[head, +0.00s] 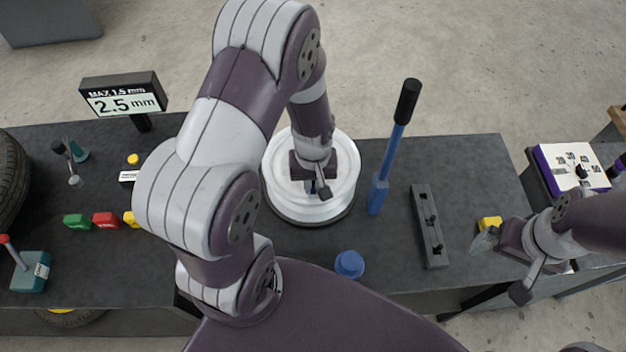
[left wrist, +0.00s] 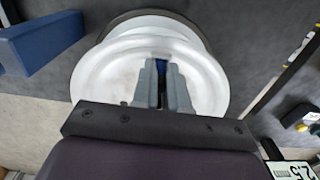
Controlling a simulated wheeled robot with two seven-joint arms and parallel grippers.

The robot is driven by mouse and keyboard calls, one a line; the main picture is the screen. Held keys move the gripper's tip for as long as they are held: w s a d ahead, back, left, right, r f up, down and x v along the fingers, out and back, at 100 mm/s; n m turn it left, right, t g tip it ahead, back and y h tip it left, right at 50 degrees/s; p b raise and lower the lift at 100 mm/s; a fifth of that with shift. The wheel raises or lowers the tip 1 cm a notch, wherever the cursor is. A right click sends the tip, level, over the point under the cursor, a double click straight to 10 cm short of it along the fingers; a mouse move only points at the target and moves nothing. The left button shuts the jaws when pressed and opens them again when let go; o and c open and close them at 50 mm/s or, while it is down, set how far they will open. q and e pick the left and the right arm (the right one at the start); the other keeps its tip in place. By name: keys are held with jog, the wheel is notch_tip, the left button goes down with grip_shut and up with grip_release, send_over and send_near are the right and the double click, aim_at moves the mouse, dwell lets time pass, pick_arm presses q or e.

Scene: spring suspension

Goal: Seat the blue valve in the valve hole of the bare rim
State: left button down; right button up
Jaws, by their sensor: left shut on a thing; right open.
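The bare rim (head: 284,204) is a white wheel lying flat on the dark table, and it also fills the middle of the left wrist view (left wrist: 100,70). My left gripper (head: 311,190) is over the rim, and its fingers (left wrist: 162,88) are shut on the blue valve (left wrist: 161,66). Only a small blue part of the valve shows between the fingers. The valve hole is hidden, and I cannot tell whether the valve touches the rim. My right gripper (head: 497,262) is open and empty at the table's right end, beside a yellow block (head: 489,223).
A blue lever with a black grip (head: 392,150) stands just right of the rim. A dark slotted bar (head: 429,225) and a blue cap (head: 349,264) lie nearby. A 2.5 mm display (head: 124,97), coloured blocks (head: 105,220) and a tyre (head: 10,180) are at left.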

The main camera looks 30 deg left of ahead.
aim_at(313, 182)
pick_arm(q)
jog(key=shift+w+f, duration=0.15)
jog(key=shift+f, duration=0.05)
jog(key=c, duration=1.4)
grip_release()
jog(key=shift+s, duration=0.2)
jog(key=shift+w, duration=0.1)
jog(key=shift+r, duration=0.25)
notch_tip(313, 182, up, 11)
jog(key=b, duration=0.1)
jog(key=shift+s+d+m+t+b, duration=0.25)
jog(key=shift+s+d+m, duration=0.15)
jog(key=shift+s+m, duration=0.5)
jog(key=shift+s+d+m+t+b, duration=0.2)
jog(key=shift+s+d+m, duration=0.3)
jog(key=shift+m, duration=0.75)
jog(key=shift+s+d+m+t+b, duration=0.25)
jog(key=shift+s+d+m, duration=0.1)
jog(key=shift+s+m, duration=0.6)
